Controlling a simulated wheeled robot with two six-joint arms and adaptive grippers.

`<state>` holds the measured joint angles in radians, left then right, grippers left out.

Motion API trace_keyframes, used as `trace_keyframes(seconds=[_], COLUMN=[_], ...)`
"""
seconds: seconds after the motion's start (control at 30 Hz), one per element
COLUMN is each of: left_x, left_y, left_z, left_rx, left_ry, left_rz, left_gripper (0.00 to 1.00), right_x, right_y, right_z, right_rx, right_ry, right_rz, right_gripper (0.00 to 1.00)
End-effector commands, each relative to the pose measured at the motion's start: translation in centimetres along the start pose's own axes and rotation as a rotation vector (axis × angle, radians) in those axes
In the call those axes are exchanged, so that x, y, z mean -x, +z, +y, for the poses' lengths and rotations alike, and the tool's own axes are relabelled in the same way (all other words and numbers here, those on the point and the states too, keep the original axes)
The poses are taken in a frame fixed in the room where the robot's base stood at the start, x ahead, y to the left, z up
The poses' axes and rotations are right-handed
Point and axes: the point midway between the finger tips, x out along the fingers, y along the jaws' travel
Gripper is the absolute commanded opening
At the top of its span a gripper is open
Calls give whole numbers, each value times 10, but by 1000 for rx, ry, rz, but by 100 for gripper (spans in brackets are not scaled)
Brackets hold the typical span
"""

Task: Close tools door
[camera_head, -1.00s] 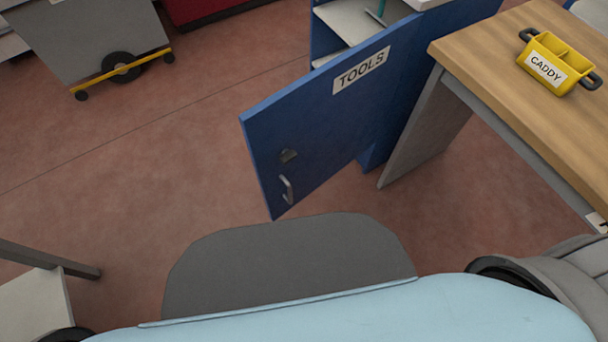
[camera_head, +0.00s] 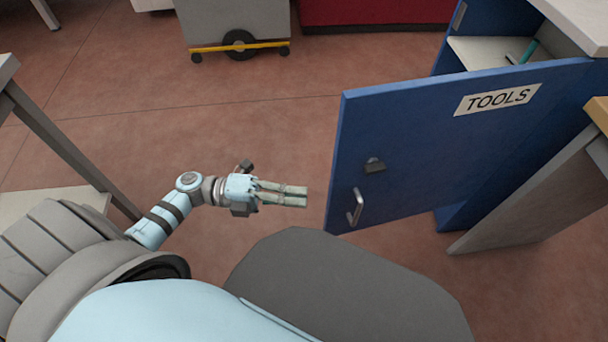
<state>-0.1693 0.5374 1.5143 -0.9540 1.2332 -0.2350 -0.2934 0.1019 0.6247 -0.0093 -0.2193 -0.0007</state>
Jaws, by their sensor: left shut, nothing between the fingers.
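The blue tools door (camera_head: 430,140) stands swung open from the blue cabinet (camera_head: 490,28) at the right. My right gripper is not in view.
A wooden-topped table (camera_head: 598,112) stands at the right edge, close to the door. A grey wheeled cart (camera_head: 235,22) and a red cabinet (camera_head: 375,12) are at the back. A grey-framed table (camera_head: 60,140) is at the left. The floor between is clear.

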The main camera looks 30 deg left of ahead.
Motion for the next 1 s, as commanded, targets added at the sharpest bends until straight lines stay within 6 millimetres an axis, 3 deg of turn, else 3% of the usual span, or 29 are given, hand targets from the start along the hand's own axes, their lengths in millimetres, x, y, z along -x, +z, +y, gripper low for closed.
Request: trace_keyframes(seconds=[0.4, 0.63, 1.0], left_x=[-84, -71, -69], left_y=[5, 35, 40], left_z=[-2, 0, -2], left_rx=[2, 4, 5], left_ry=[-4, -2, -4], left_rz=[-7, -7, -7], left_gripper=[0, 0, 0], right_x=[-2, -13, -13], right_y=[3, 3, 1], right_z=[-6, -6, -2], right_rx=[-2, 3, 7], right_ry=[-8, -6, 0], right_rz=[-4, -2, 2], right_gripper=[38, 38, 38])
